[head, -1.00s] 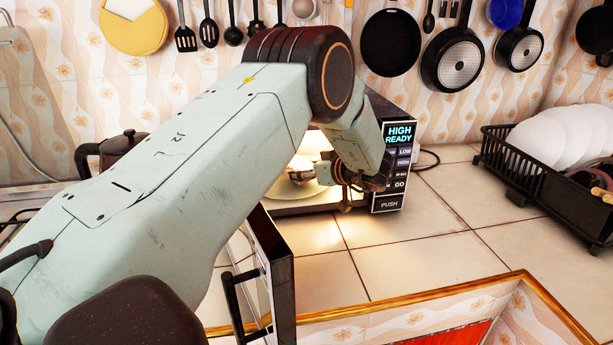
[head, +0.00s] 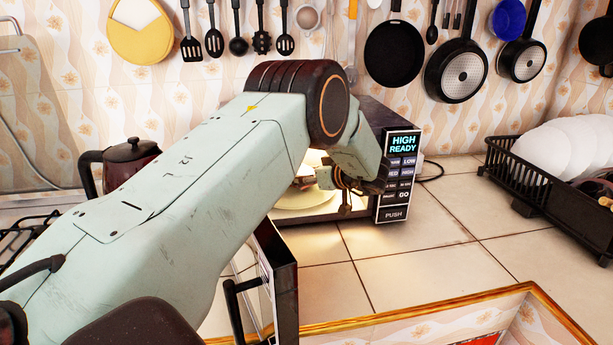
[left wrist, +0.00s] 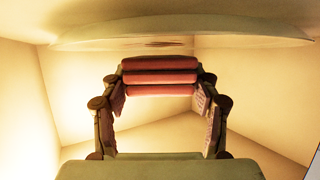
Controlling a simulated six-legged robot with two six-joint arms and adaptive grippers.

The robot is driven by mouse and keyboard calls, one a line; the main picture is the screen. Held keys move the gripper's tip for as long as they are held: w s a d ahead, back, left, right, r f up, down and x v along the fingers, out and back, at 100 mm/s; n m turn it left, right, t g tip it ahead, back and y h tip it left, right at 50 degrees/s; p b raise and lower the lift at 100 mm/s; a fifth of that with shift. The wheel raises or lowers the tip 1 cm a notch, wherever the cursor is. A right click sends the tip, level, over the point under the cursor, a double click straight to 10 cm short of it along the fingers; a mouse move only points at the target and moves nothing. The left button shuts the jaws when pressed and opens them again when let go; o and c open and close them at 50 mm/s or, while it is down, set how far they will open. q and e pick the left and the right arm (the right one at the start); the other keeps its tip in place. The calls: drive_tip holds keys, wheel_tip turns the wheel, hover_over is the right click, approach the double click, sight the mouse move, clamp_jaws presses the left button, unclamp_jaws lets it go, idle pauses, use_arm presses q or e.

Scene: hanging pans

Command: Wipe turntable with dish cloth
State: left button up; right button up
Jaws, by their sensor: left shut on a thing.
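The microwave (head: 398,178) stands open on the counter, its inside lit. The pale round turntable (head: 300,199) shows in its mouth, partly hidden by my left arm; its disc also spans the top of the left wrist view (left wrist: 240,34). My left gripper (head: 308,181) is inside the microwave, just over the turntable. In the left wrist view my left gripper (left wrist: 160,85) is shut on a folded pinkish-red cloth (left wrist: 160,78), which lies between its fingers close to the disc. I cannot tell whether the cloth touches it. My right gripper is not in view.
The open microwave door (head: 277,275) juts toward me below my left arm. A dark kettle (head: 128,165) stands at left. A black dish rack (head: 525,180) with white plates stands at right. Pans and utensils hang on the wall. Tiles right of the microwave are clear.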

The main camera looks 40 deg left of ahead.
use_arm(q)
drive_tip(key=shift+f, duration=0.35)
idle(0.4)
drive_tip(key=shift+w+a+r+b, duration=0.15)
drive_tip(key=shift+w+a+b, duration=0.5)
drive_tip(key=shift+a, duration=0.15)
drive_tip(key=shift+w+a, duration=0.35)
drive_tip(key=shift+a, duration=0.1)
drive_tip(key=shift+s+d, duration=0.1)
drive_tip(key=shift+d, duration=0.1)
drive_tip(key=shift+s+d+f+p, duration=0.2)
drive_tip(key=shift+s+d+p, duration=0.15)
drive_tip(key=shift+p, duration=0.35)
drive_tip(key=shift+s+d+r+p, duration=0.2)
drive_tip(key=shift+s+d+p, duration=0.35)
drive_tip(key=shift+d+p, duration=0.15)
drive_tip(key=shift+f, duration=0.1)
